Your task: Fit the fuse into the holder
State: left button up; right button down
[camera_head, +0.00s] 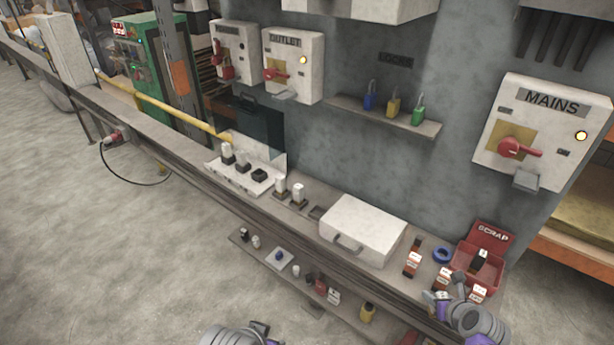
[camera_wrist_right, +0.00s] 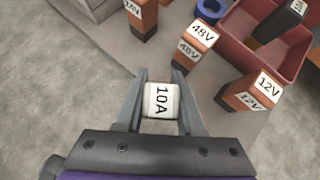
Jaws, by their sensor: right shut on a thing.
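My right gripper (camera_head: 440,297) is at the right end of the bench, beside the labelled blocks. In the wrist view its fingers (camera_wrist_right: 160,95) are shut on a white fuse marked 10A (camera_wrist_right: 161,101). The holder (camera_head: 240,178) is a white base further left on the bench. White pieces stand in two of its positions, and the third position (camera_head: 259,175) shows dark with no white piece. Two more white fuses (camera_head: 280,185) stand in dark stands beside it, with a flat dark stand (camera_head: 315,212) to their right. Part of my left gripper (camera_head: 262,332) shows at the bottom edge; its fingers are unclear.
A white case (camera_head: 362,231) stands on the bench between the holder and my right gripper. Orange blocks marked 48V (camera_wrist_right: 196,43) and 12V (camera_wrist_right: 253,92), a blue ring (camera_head: 442,254) and a red SCRAP bin (camera_head: 478,268) are nearby.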

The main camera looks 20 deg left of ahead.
aim_at(260, 178)
jog(key=j+z, duration=0.3)
jog(key=i+j+z, duration=0.1)
jog(key=j+z, duration=0.45)
jog(key=j, duration=0.4)
jog(key=j+z, duration=0.2)
jog(key=j, duration=0.4)
jog(key=k+j+z, duration=0.2)
jog(key=j, duration=0.35)
jog(key=k+j, duration=0.1)
jog(key=j, duration=1.15)
jog(key=k+j, duration=0.15)
jog(key=j, duration=1.4)
jog(key=i+j, duration=0.25)
jog(key=i+z, duration=0.05)
jog(key=i, duration=0.05)
